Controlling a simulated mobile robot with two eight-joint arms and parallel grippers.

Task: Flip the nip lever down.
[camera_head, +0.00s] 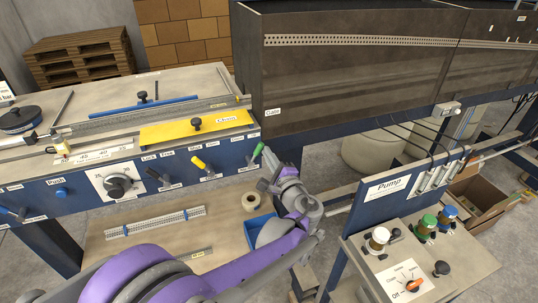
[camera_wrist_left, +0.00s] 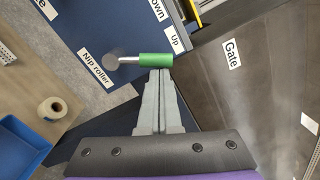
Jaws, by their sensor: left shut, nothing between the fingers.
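The nip lever has a green handle (camera_head: 257,150) on a thin metal rod, at the right end of the blue front panel in the head view. The handle tilts upward and to the right from its pivot. In the wrist view the green handle (camera_wrist_left: 157,60) lies sideways, its free end near the "Up" label (camera_wrist_left: 175,42); the "Nip roller" label (camera_wrist_left: 96,70) is beside the pivot. My left gripper (camera_head: 268,154) is shut and empty. Its fingertips (camera_wrist_left: 160,72) are right at the handle; whether they touch it I cannot tell. My right gripper is not in view.
The grey tank wall labelled "Gate" (camera_head: 310,100) rises close to the right of the lever. A yellow-handled lever (camera_head: 199,164) is to the left on the panel. Below are a blue bin (camera_head: 257,228) and a tape roll (camera_head: 250,200). The pump panel (camera_head: 390,190) stands right.

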